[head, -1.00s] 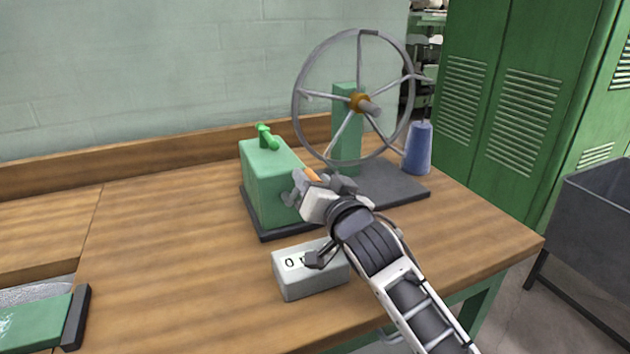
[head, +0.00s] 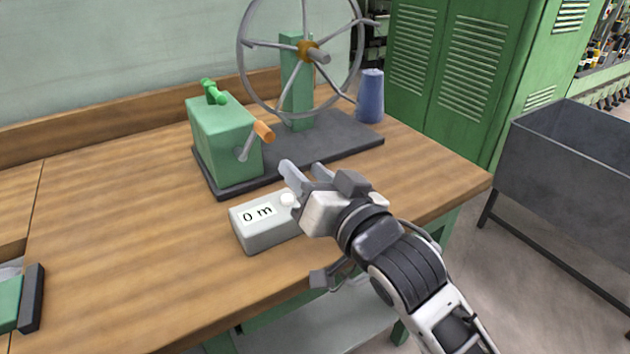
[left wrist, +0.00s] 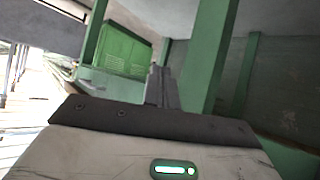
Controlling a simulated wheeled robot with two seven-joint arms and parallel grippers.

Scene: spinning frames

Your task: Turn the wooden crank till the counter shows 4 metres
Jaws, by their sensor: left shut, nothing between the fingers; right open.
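The wooden crank handle (head: 264,131) is an orange-brown grip on a grey metal arm (head: 245,149), on the right side of the green gear box (head: 227,140). The grey counter box (head: 265,226) stands in front of it on the bench and reads "0 m". My right gripper (head: 302,172) is open and empty, in front of and to the lower right of the crank handle, apart from it. Part of the counter's right side is hidden by the gripper. My left gripper (left wrist: 162,88) shows only in the left wrist view, its fingers shut with nothing between them.
A large spoked wheel (head: 308,53) stands on a green post behind the gear box, on a dark base plate (head: 335,143). A blue cone (head: 370,96) stands at its right. A grey bin (head: 575,150) is right of the bench. The bench's left middle is clear.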

